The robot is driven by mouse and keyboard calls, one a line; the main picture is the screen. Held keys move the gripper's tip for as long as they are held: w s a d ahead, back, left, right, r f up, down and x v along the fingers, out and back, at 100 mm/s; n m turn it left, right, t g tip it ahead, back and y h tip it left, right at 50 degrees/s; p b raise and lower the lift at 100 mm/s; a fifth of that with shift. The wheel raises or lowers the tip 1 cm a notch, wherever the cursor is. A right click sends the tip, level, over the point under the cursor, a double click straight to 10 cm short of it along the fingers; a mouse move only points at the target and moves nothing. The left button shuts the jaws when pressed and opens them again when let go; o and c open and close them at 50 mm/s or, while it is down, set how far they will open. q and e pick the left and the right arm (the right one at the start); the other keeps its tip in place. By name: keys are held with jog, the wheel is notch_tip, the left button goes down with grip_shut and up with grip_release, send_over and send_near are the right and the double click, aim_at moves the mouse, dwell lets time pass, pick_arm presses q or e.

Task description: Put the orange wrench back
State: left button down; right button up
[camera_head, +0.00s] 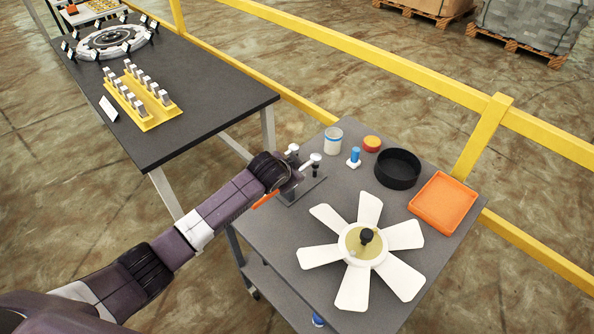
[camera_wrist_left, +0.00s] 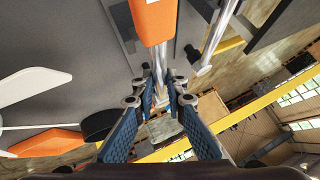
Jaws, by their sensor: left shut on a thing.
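The orange wrench (camera_head: 266,200) shows in the head view as a short orange handle sticking out beside my left gripper (camera_head: 293,176). In the left wrist view, the wrench's orange handle (camera_wrist_left: 155,22) is at the top, and its metal shaft runs down between the fingers of my left gripper (camera_wrist_left: 160,92). The gripper is shut on it. A dark holder plate (camera_head: 306,190) with upright metal posts stands at the cart's left corner, right by the gripper. One silver post (camera_wrist_left: 211,48) shows beside the wrench. The gripper hides part of the holder and wrench. My right gripper is out of view.
The grey cart top (camera_head: 275,228) carries a white fan (camera_head: 325,258), a black round bowl (camera_head: 398,168), an orange tray (camera_head: 443,203), a white-blue can (camera_head: 333,140), an orange-topped jar (camera_head: 371,143) and a small blue item (camera_head: 354,157). A dark table (camera_head: 200,90) and yellow railing (camera_head: 400,75) stand behind.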

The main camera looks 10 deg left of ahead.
pick_arm(q)
jog(key=shift+f+b, duration=0.55)
jog(key=shift+f, duration=0.75)
jog(key=c, duration=1.9)
grip_release()
jog(key=shift+f, duration=0.2)
jog(key=shift+s+r, duration=0.45)
jog(key=shift+r, duration=0.1)
jog(key=v, duration=1)
jog(key=shift+s+r, duration=0.3)
